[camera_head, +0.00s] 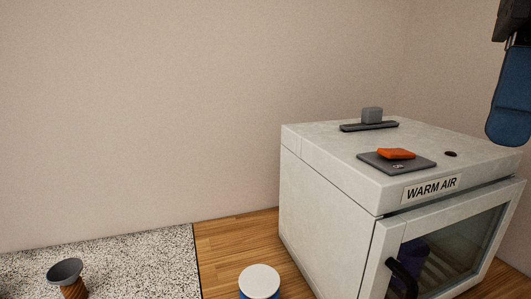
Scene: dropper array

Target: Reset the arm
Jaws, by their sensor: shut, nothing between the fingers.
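Part of my own arm (509,95) shows at the right edge, a dark piece above a blue rounded link. It hangs in front of the wall, and in the picture its lower end comes close to the back right of the white cabinet.
A white "WARM AIR" cabinet (318,209) stands at right, its glass door (462,250) seemingly closed. On top lie an orange item on a grey plate (420,164) and a grey block (372,115) on a dark bar. A cup (66,272) and white-topped container (259,280) stand at front.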

